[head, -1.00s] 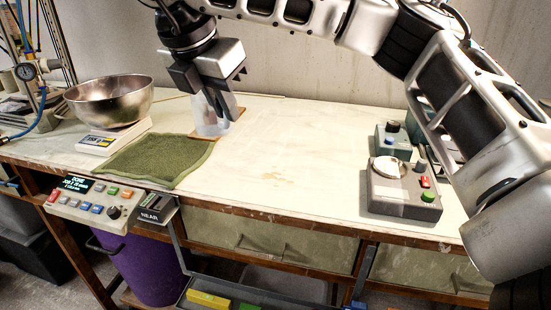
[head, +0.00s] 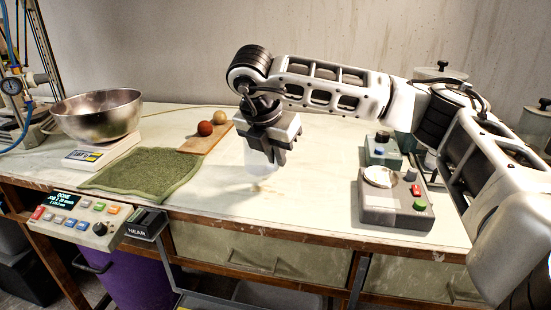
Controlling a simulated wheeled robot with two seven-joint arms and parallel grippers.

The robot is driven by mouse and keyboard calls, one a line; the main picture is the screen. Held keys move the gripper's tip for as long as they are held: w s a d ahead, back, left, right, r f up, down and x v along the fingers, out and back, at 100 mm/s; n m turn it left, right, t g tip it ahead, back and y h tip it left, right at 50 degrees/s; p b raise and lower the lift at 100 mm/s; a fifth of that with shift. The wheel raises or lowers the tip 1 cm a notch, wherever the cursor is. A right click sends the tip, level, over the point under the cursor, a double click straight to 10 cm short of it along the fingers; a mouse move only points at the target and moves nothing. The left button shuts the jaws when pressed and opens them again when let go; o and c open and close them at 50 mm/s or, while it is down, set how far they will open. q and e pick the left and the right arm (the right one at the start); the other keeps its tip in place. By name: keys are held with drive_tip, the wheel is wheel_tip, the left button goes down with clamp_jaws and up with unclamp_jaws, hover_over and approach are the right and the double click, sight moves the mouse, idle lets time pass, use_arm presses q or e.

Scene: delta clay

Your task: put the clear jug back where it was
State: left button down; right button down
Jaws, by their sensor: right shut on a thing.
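My right gripper (head: 272,152) points down over the middle of the table (head: 310,185), to the right of the green mat. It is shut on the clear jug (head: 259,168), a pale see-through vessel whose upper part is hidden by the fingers. The jug looks upright. I cannot tell for sure whether its base touches the table or hangs just above it. My left gripper is not in view.
Left of the jug lie a wooden board (head: 203,143) with a red-brown ball (head: 205,128) and a tan ball (head: 220,117), and a green mat (head: 142,172). A metal bowl (head: 98,115) sits on a scale. A grey button device (head: 395,207) stands right. Table between is clear.

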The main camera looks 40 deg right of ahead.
drive_tip(key=shift+f, duration=0.6)
drive_tip(key=c, duration=1.5)
unclamp_jaws()
use_arm(q)
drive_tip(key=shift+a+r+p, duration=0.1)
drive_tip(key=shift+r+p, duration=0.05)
drive_tip(key=shift+p, duration=0.55)
use_arm(e)
drive_tip(key=v, duration=1.2)
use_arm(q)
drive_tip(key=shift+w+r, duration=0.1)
